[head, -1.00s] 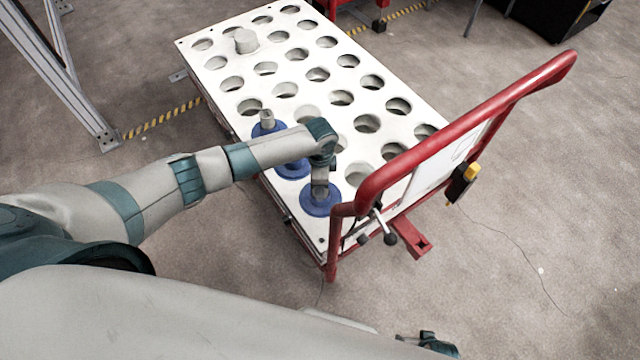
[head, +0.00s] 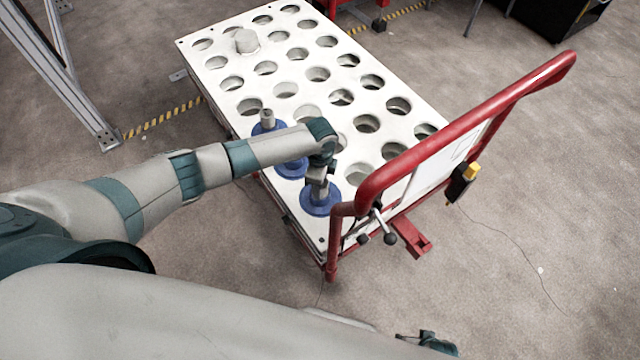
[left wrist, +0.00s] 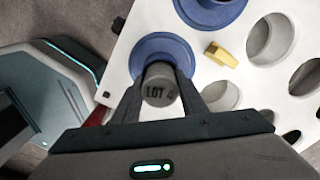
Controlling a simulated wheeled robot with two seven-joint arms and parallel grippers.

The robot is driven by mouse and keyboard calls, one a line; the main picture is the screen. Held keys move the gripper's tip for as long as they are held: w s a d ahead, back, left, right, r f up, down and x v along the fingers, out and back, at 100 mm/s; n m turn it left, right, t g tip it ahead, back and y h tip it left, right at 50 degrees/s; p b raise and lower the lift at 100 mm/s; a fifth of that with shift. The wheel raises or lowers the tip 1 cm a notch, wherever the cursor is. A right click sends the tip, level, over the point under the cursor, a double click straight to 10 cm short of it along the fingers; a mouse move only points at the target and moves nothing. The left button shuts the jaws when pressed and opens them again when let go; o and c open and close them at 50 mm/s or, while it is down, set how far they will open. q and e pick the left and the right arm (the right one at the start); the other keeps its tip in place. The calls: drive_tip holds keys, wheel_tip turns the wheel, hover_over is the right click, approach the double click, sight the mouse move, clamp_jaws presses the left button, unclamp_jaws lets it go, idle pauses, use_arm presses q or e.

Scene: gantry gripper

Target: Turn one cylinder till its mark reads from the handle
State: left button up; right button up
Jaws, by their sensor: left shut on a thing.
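Several cylinders with blue flanges stand in the white plate of the cart. The near cylinder (left wrist: 160,84) is grey with a dark mark reading "LOT" and a partly unclear character, upright in the left wrist view. Its blue flange (head: 321,200) rests on the plate in the head view. My left gripper (head: 319,180) is shut on this cylinder, one dark finger on each side in the left wrist view. Another cylinder (head: 267,118) stands at the plate's left edge. The red handle (head: 470,125) rises at the cart's near right end. A teal and dark part of mine at the bottom edge may be my right gripper.
The white plate (head: 290,42) has many round open holes. A yellow piece (left wrist: 221,54) lies on the plate beside the held cylinder's flange. A metal frame stands at far left.

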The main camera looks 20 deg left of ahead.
use_arm(q)
drive_tip(key=shift+m, duration=1.4)
drive_tip(key=o, duration=1.5)
drive_tip(key=shift+r, duration=0.1)
wheel_tip(320, 180, up, 17)
drive_tip(key=shift+r, duration=0.15)
